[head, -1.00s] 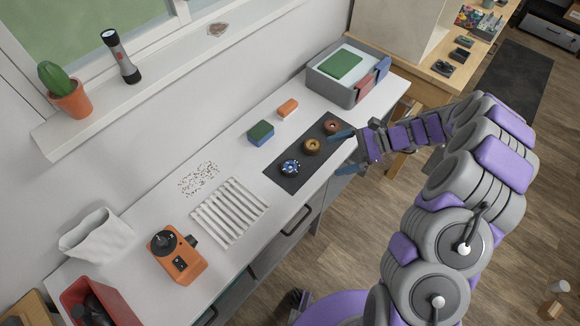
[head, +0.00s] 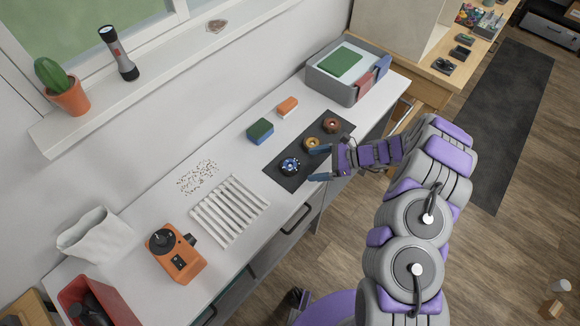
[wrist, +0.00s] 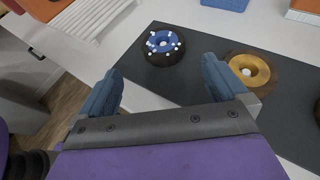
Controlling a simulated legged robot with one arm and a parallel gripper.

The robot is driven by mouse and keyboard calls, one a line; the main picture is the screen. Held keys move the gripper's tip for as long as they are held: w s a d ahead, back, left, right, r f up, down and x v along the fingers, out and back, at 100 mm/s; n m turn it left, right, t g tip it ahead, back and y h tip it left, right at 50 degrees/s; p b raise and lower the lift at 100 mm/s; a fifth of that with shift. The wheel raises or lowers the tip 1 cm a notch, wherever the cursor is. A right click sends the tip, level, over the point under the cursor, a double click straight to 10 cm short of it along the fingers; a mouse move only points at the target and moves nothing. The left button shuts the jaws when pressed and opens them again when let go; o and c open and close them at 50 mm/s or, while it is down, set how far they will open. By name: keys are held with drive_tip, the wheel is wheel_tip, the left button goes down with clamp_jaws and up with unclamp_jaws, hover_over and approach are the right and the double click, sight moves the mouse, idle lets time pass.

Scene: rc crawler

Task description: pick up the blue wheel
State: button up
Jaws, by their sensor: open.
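The blue wheel (head: 291,167) has a blue hub with white dots and a dark tyre. It lies at the near left end of a dark mat (head: 289,183) on the white counter. In the wrist view the blue wheel (wrist: 162,45) is ahead of my gripper, in line with the gap between the fingers but beyond their tips. My gripper (head: 323,162) is open and empty at the mat's right edge; its two blue fingers also show in the wrist view (wrist: 160,78). A yellow wheel (head: 311,143) lies farther along the mat, close to one finger.
A brown wheel (head: 331,125) lies at the mat's far end. A green and blue sponge (head: 260,131) and an orange block (head: 287,106) lie behind the mat. A white slatted rack (head: 230,210) is to the left. A grey bin (head: 346,75) stands at the back.

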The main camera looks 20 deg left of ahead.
sight(296, 165)
drive_tip(key=shift+w+b+x, duration=0.15)
drive_tip(key=shift+b+x, duration=0.15)
drive_tip(key=shift+x, duration=1.7)
drive_tip(key=shift+w+b+x, duration=0.1)
drive_tip(key=shift+b+x, duration=0.2)
drive_tip(key=shift+x, duration=1.65)
drive_tip(key=shift+a+r, duration=0.1)
drive_tip(key=shift+r, duration=0.05)
drive_tip(key=shift+c, duration=0.2)
drive_tip(key=c, duration=1.1)
